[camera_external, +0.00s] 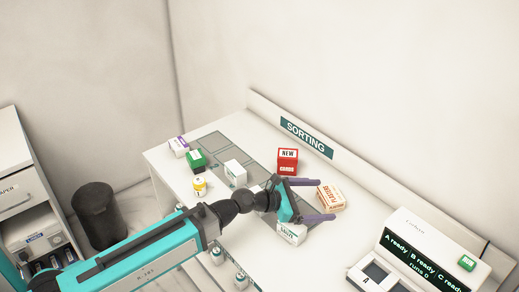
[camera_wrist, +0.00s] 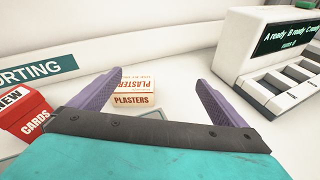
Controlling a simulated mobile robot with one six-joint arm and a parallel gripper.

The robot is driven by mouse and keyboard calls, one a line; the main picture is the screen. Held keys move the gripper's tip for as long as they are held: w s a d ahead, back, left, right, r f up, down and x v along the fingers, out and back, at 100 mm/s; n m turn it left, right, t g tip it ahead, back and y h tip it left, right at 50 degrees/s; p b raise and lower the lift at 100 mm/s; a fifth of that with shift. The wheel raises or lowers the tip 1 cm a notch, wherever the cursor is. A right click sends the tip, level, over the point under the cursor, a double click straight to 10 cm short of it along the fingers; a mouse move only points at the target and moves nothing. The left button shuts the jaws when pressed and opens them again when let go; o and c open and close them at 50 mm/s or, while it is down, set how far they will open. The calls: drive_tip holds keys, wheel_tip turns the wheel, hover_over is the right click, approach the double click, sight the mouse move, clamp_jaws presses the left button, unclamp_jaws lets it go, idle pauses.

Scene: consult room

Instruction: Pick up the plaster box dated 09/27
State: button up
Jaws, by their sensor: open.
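A plasters box (camera_external: 331,197), cream with orange bands and lettering, lies on the white counter. In the wrist view the plasters box (camera_wrist: 134,92) lies ahead of my gripper, near the left finger, with its near end facing me. No date can be read on it in either view. My gripper (camera_external: 327,200) is open and empty, its two purple fingers spread over the counter. In the wrist view my gripper (camera_wrist: 156,86) shows both fingers apart, with nothing held between them.
A red NEW CARDS box (camera_external: 287,161) stands left of the plasters box. A white box (camera_external: 292,233) sits by my near finger. A console with a lit screen (camera_external: 425,254) stands at the right. The back wall bears a SORTING sign (camera_external: 307,137).

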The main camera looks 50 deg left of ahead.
drive_tip(key=n+g+p, duration=0.1)
drive_tip(key=n, duration=0.1)
approach(328, 194)
drive_tip(key=v, duration=0.2)
drive_tip(key=shift+s+f, duration=0.1)
drive_tip(key=shift+s, duration=0.3)
drive_tip(key=shift+w, duration=0.1)
drive_tip(key=shift+p+x, duration=0.45)
drive_tip(key=shift+x, duration=3.85)
drive_tip(key=shift+w, duration=0.1)
drive_tip(key=shift+p+x, duration=0.45)
drive_tip(key=shift+x, duration=2.05)
